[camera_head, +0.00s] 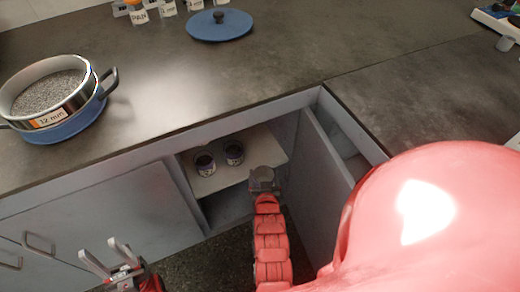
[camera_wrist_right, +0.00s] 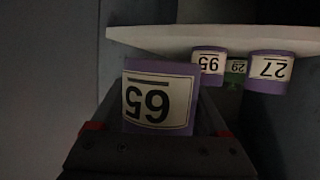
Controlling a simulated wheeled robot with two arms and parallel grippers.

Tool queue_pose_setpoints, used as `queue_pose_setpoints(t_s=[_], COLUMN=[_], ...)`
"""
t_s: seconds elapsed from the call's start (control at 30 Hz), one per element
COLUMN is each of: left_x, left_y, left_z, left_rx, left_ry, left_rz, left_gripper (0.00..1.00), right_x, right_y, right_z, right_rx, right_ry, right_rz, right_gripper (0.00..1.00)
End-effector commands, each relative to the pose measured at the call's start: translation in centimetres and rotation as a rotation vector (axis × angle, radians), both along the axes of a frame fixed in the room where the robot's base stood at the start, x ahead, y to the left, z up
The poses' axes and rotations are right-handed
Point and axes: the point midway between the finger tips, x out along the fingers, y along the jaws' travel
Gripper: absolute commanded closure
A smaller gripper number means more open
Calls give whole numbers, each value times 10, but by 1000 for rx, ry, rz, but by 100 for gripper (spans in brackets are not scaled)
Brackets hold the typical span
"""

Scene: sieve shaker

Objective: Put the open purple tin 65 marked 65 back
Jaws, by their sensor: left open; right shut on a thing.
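The purple tin (camera_wrist_right: 158,70) with a white label marked 65 is between the fingers of my right gripper (camera_wrist_right: 155,112) in the right wrist view, its label appearing upside down. In the head view my right gripper (camera_head: 263,186) reaches into the open cupboard, at the right front of the pale shelf (camera_head: 215,181). The held tin is hard to make out there. It appears apart from the tins on the shelf. My left gripper (camera_head: 106,256) is open and empty in front of the closed cupboard door at the lower left.
Purple tins (camera_head: 205,163) (camera_head: 234,152) stand on the shelf; a green tin (camera_wrist_right: 236,70) shows between them in the wrist view. The open cupboard door (camera_head: 327,150) is close on the right. A sieve (camera_head: 50,120) and blue lid (camera_head: 219,26) are on the worktop.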

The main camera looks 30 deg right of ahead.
Motion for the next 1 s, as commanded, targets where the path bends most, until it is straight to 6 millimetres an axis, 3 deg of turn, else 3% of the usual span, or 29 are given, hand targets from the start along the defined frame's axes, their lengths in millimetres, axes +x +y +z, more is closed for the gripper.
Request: queue_pose_setpoints(t_s=[0.17, 0.6, 0.93, 1.0], left_x=[0, 0, 0, 0], left_y=[0, 0, 0, 0], left_z=[-14, -42, -48, -55], left_rx=[0, 0, 0, 0], left_ry=[0, 0, 0, 0], left_rz=[0, 0, 0, 0], left_gripper=[50, 50, 50, 50], right_x=[26, 135, 162, 161], right_y=[-13, -66, -79, -78], right_z=[-5, -5, -4, -19], right_rx=[-4, -2, -1, 2], right_ry=[-5, -1, 1, 6], right_rz=[-5, -4, -3, -3], right_gripper=[84, 84, 84, 84])
